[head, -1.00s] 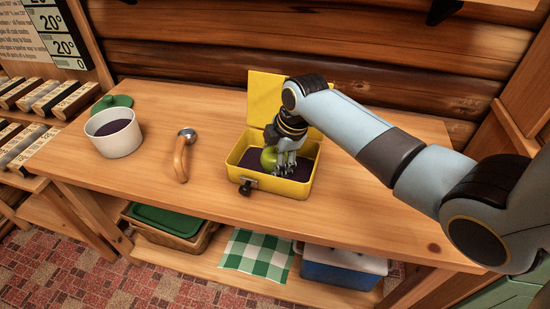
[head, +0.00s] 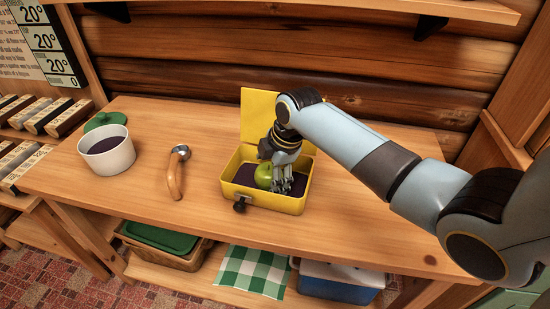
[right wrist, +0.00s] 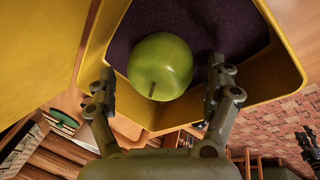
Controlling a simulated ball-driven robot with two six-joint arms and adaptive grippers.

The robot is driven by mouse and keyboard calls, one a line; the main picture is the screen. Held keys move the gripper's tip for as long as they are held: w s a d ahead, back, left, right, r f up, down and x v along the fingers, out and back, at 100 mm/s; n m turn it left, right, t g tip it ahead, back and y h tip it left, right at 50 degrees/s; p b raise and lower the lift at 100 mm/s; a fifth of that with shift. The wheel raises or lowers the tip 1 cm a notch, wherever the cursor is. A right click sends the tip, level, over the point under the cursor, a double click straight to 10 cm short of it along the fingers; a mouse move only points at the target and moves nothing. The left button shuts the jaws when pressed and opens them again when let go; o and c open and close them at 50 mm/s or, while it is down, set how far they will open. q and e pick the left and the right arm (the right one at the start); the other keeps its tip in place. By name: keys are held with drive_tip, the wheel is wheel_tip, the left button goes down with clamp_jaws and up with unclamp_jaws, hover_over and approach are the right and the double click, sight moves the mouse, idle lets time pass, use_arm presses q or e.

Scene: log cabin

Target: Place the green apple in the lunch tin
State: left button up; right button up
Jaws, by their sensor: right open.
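The green apple (head: 264,176) sits inside the yellow lunch tin (head: 273,203), on its dark lining. The tin's lid (head: 258,118) stands open at the back. My right gripper (head: 281,186) reaches down into the tin beside the apple. In the right wrist view, the apple (right wrist: 160,66) lies between the spread fingers of the gripper (right wrist: 162,85), with gaps on both sides. The gripper is open. The tin's dark lining (right wrist: 207,25) shows around the apple.
On the table (head: 140,187), left of the tin, lie a wooden-handled tool (head: 174,175) and a white pot (head: 107,155) with dark contents. A green lid (head: 104,120) is behind the pot. A basket, checked cloth (head: 252,271) and blue cooler (head: 341,285) are on the lower shelf.

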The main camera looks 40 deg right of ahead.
drive_tip(key=a+p+v, duration=0.1)
drive_tip(key=v, duration=1)
drive_tip(key=shift+d, duration=0.45)
